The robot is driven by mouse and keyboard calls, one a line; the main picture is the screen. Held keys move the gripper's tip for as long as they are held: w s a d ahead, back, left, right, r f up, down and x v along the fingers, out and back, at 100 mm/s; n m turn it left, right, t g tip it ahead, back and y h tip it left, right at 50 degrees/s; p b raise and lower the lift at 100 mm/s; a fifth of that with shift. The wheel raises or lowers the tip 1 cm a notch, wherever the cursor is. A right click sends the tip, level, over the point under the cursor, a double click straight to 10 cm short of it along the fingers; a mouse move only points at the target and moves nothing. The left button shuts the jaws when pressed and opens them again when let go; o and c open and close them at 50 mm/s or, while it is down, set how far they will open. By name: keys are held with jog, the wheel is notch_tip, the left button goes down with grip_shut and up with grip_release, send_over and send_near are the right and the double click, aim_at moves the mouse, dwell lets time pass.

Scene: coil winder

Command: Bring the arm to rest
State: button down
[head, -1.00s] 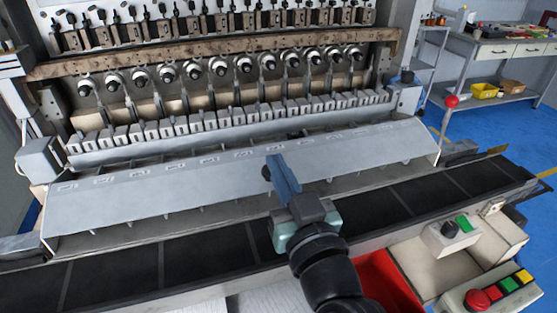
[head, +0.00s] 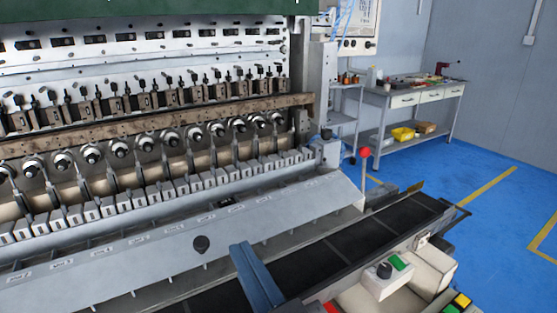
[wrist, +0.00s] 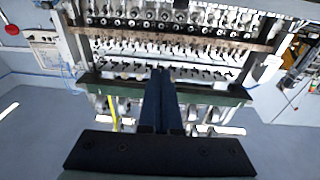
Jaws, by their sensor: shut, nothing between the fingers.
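My gripper (head: 243,252) shows at the bottom centre of the head view as a blue shape in front of the coil winder's long grey sloped cover (head: 110,252). In the wrist view the two dark blue fingers of my gripper (wrist: 160,75) lie together, shut and empty. They point toward the coil winder (wrist: 180,45), which appears beyond the fingertips with blurred rows of spools. The rest of my arm is cut off below the head view.
A black conveyor belt (head: 330,250) runs along the winder's front. A red ball-topped lever (head: 365,153) stands at the cover's right end. A control box (head: 390,275) is at lower right. A workbench (head: 420,92) stands at back right, with open blue floor (head: 480,205) before it.

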jog(key=s+d+r+m+t+h+p, duration=0.1)
jog(key=r+p, duration=0.4)
jog(key=r, duration=0.9)
jog(key=s+d+r+m+t+h+p, duration=0.2)
jog(key=r+t+h+p, duration=0.3)
jog(key=r, duration=1)
jog(key=s+d+r+m+t+h+p, duration=0.1)
jog(key=r+t+p, duration=0.4)
jog(key=r, duration=0.9)
jog(key=d+m+h, duration=0.1)
jog(key=m+h, duration=0.1)
jog(key=shift+s+r+h+p, duration=0.15)
jog(key=shift+r+h+p, duration=0.15)
jog(key=shift+h, duration=0.1)
